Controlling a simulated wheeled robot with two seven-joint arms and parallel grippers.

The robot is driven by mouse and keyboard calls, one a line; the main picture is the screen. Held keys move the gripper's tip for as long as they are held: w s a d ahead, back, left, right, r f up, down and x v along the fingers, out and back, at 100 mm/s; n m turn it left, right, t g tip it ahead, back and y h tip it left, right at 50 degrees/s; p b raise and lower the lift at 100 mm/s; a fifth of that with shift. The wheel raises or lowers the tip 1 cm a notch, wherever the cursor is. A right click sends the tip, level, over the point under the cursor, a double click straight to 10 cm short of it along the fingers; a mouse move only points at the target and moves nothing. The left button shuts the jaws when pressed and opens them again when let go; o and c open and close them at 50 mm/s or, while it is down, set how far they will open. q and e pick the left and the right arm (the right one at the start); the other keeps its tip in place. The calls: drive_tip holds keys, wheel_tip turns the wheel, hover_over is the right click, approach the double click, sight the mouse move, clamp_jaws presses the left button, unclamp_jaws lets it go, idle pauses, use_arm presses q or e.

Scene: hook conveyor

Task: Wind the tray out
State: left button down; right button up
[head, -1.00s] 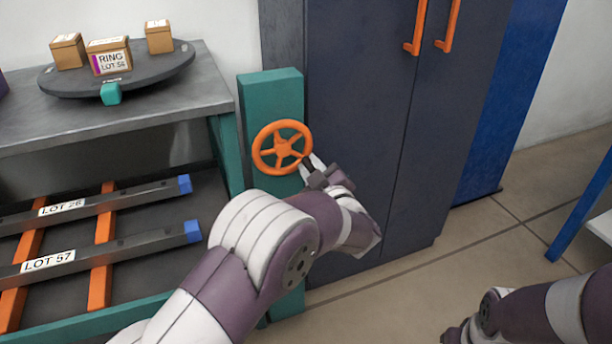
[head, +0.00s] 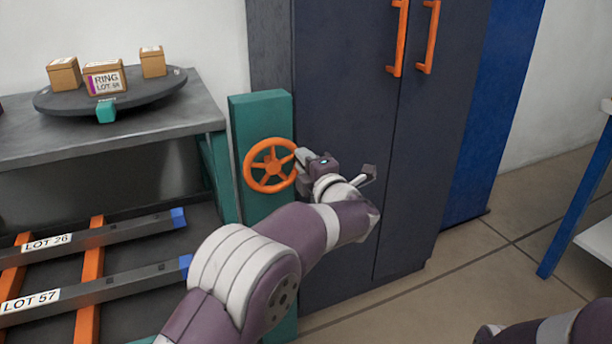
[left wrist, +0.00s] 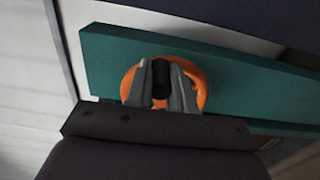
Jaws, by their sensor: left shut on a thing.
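An orange spoked handwheel (head: 269,165) is mounted on a teal post (head: 262,112) in the middle of the head view. My left gripper (head: 298,160) is at the wheel's right side and shut on its black handle. In the left wrist view, the two grey fingers (left wrist: 161,85) stand either side of the black handle (left wrist: 160,77), with the orange wheel (left wrist: 203,85) behind them. I cannot tell which part is the tray. My right arm shows at the lower right edge, with its gripper out of view.
A grey bench (head: 150,127) at left carries a dark round turntable (head: 60,101) with small boxes. Below lie rails labelled LOT 26 (head: 120,233) and LOT 57 (head: 110,286) on orange bars. A dark cabinet (head: 345,105) stands right of the post.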

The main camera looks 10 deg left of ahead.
sight(278, 144)
use_arm(q)
drive_tip(key=r+n+b, duration=0.1)
drive_tip(key=n+b, duration=0.1)
drive_tip(key=s+a+n+b, duration=0.1)
drive_tip(key=n+b, duration=0.1)
drive_tip(key=n, duration=0.1)
drive_tip(key=a+r+n+b, duration=0.1)
drive_tip(key=n+b, duration=0.2)
drive_tip(key=shift+s+a+r, duration=0.15)
drive_tip(key=shift+s+r, duration=0.1)
drive_tip(key=shift+r, duration=0.1)
drive_tip(key=shift+s+a+r+n+b, duration=0.25)
drive_tip(key=shift+a+n+b, duration=0.15)
drive_tip(key=shift+n+b, duration=0.55)
drive_tip(key=shift+s+a+r+n+b, duration=0.3)
drive_tip(key=shift+n+b, duration=0.45)
drive_tip(key=shift+n, duration=0.3)
drive_tip(key=shift+a, duration=0.1)
drive_tip(key=c, duration=1)
unclamp_jaws()
